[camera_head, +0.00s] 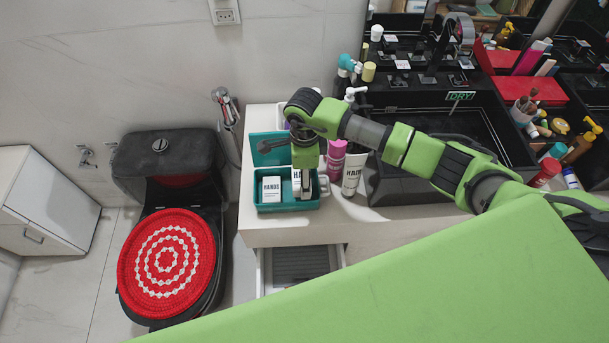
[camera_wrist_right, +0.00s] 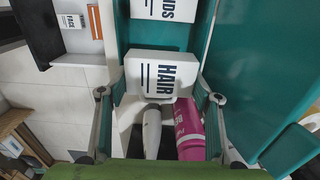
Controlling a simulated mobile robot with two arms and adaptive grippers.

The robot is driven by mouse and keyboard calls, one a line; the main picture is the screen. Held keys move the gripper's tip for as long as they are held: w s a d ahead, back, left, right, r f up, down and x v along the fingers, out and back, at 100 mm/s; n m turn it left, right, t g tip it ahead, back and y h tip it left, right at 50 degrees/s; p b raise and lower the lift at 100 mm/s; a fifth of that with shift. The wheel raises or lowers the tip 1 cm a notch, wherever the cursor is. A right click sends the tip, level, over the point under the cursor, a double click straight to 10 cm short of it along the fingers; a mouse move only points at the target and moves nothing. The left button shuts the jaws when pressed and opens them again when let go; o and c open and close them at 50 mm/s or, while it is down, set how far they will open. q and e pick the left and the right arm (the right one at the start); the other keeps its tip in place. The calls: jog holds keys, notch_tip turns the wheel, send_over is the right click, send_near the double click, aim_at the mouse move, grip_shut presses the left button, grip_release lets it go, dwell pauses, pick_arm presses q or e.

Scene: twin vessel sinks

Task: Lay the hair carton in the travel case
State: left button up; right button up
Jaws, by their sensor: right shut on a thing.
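The hair carton (camera_head: 297,180) is a small white box marked HAIR. My right gripper (camera_head: 306,188) is shut on it, and it shows between the two fingers in the right wrist view (camera_wrist_right: 162,75). The carton is at the right part of the teal travel case (camera_head: 275,208), over or inside it; I cannot tell whether it touches the floor. The case stands open with its lid (camera_head: 266,150) raised at the back. A white HANDS carton (camera_head: 271,189) is in the left part of the case. My left gripper is not in view.
A pink bottle (camera_head: 335,160) and a white HAIR tube (camera_head: 352,174) stand right of the case. The black sinks (camera_head: 465,120) lie further right. Below the counter a drawer (camera_head: 300,263) is open. A toilet with a red cover (camera_head: 170,262) is at left.

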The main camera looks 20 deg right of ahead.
jog(key=shift+f, duration=0.2)
jog(key=o, duration=0.9)
jog(key=shift+r, duration=0.2)
jog(key=shift+r+p, duration=0.25)
jog(key=shift+p, duration=0.1)
jog(key=shift+r+p, duration=0.5)
jog(key=shift+p, duration=0.05)
jog(key=shift+w+r+b, duration=0.15)
jog(key=shift+r+b, duration=0.3)
jog(key=shift+b, duration=0.3)
jog(key=shift+r+b, duration=1.5)
jog(key=shift+r, duration=3.8)
